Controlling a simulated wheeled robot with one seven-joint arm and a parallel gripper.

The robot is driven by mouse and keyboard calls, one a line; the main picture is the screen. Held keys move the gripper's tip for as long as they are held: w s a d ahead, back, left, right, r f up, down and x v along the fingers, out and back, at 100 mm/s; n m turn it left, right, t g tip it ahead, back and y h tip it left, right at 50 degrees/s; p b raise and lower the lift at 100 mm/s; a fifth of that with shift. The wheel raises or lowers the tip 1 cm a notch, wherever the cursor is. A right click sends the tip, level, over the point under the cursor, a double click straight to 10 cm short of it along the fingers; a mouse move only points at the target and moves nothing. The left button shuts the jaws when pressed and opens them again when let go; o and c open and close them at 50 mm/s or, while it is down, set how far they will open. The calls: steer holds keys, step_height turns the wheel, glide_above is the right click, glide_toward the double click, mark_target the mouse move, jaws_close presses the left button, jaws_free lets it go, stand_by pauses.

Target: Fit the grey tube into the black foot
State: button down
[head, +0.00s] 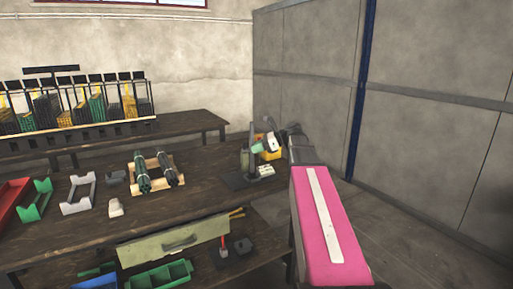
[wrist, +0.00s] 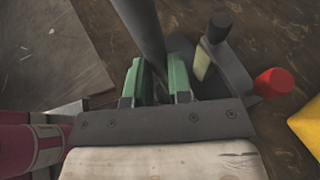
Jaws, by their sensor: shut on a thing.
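The grey tube (wrist: 143,28) shows in the wrist view. It runs down from the top edge to between the green fingers of my gripper (wrist: 157,78), which is shut on it. Its lower end is hidden by the fingers. A dark flat base (wrist: 181,50) shows just beyond the right finger; I cannot tell whether it is the black foot or whether the tube touches it. In the head view my gripper (head: 264,144) is at the right end of the dark workbench, beside a grey upright press (head: 246,163) on a dark base (head: 236,182).
In the wrist view, a black knob (wrist: 219,27), a red knob (wrist: 273,82) and a yellow container (wrist: 309,128) stand close on the right. In the head view, a wooden tray (head: 157,188) of dark tubes lies left on the bench. A wall panel (head: 300,75) stands behind.

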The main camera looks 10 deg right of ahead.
steer(key=shift+f, duration=0.65)
steer(key=c, duration=1)
jaws_free()
steer(key=shift+o, duration=0.2)
steer(key=v, duration=1.1)
steer(key=shift+a+f, duration=0.1)
